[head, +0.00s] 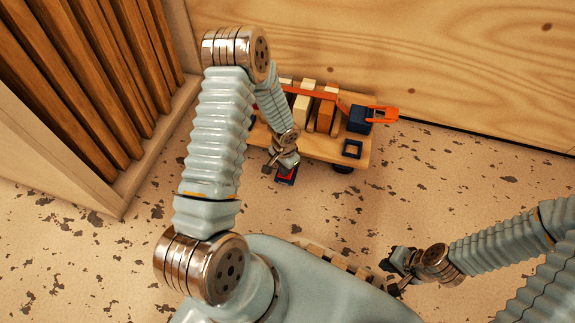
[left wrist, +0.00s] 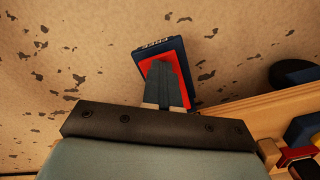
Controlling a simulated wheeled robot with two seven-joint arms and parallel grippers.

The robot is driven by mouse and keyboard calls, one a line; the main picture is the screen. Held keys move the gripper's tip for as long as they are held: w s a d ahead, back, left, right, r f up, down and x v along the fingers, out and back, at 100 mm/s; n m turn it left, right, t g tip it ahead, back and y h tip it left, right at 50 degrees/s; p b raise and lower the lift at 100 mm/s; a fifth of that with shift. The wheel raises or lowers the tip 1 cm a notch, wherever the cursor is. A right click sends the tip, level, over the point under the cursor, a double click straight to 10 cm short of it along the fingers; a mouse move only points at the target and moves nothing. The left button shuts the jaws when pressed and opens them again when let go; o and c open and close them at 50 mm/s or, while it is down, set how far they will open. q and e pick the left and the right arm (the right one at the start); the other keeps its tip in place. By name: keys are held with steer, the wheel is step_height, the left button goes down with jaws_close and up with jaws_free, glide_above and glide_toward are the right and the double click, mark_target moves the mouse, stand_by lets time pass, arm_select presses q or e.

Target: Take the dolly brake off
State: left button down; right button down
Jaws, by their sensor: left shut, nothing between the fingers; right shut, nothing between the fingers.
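The dolly is a low wooden platform (head: 325,146) on dark wheels, standing by the back wall with blocks on it. A red and dark blue pedal (head: 286,174) sticks out low at its front edge; I take it to be the brake. In the left wrist view the pedal (left wrist: 164,70) lies right at the tips of my left gripper (left wrist: 168,90). The left fingers are shut and reach over its red face; whether they touch it I cannot tell. In the head view my left gripper (head: 285,166) partly hides the pedal. My right gripper (head: 392,272) is shut and empty above the floor at lower right.
On the dolly stand wooden blocks (head: 325,113), a dark blue box (head: 359,120) with an orange-red strap and handle (head: 383,114), and a dark square frame (head: 352,149). A slatted wooden cabinet (head: 90,90) stands at left. The speckled floor (head: 460,180) to the right is clear.

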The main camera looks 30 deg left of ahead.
arm_select(q)
steer(key=shift+w, duration=0.1)
step_height(320, 180, up, 7)
steer(key=p, duration=0.4)
steer(key=shift+p, duration=0.35)
stand_by(0.3)
steer(key=s+d+r+n+h+p, duration=0.2)
steer(key=s+d+r+p, duration=0.2)
steer(key=s+d, duration=0.3)
steer(key=s+d+r+n+h+p, duration=0.2)
steer(key=s+d+r+p, duration=0.3)
steer(key=d, duration=0.4)
steer(key=s+n+p, duration=0.1)
steer(key=s, duration=0.1)
steer(key=shift+s+d+r+t, duration=0.25)
steer(key=shift+s+r+t, duration=0.05)
steer(key=shift+s+t, duration=0.1)
